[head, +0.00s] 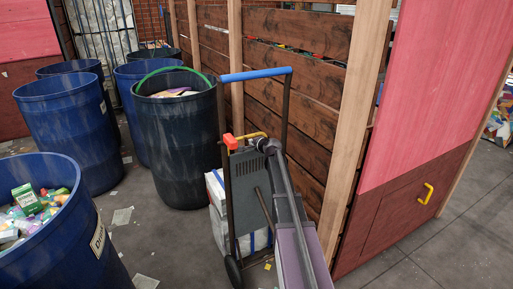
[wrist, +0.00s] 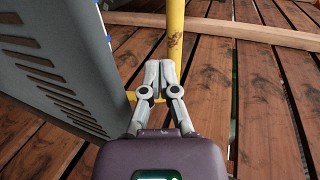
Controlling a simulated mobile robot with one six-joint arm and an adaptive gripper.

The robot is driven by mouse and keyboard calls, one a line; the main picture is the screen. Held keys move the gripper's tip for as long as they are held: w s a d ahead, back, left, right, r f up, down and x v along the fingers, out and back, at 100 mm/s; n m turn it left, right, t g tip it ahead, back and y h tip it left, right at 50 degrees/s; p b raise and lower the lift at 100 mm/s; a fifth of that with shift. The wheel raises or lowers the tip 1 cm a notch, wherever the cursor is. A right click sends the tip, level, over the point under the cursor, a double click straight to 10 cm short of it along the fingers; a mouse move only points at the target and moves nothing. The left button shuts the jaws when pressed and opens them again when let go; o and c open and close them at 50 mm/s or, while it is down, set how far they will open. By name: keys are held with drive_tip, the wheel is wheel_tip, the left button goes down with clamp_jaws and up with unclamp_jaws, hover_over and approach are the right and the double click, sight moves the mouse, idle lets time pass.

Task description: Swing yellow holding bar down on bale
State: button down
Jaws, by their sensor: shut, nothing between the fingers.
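The yellow holding bar (head: 251,135) shows at the top of the hand truck, with an orange-red end (head: 231,141) on its left. In the wrist view the bar (wrist: 175,28) runs up past the fingertips. My gripper (wrist: 160,68) is shut and empty, with its fingertips right by the bar; I cannot tell whether they touch it. In the head view my arm hides the gripper. The white bale (head: 217,207) stands low on the truck, partly hidden behind its frame.
The hand truck has a blue handle (head: 254,74) and a grey slotted back plate (wrist: 52,82) close left of my gripper. A wooden slat wall (head: 290,75) stands close behind. Blue barrels (head: 67,112) and a dark barrel (head: 180,135) crowd the left. Floor at right is clear.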

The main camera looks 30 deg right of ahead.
drive_tip(key=shift+w, duration=1.6)
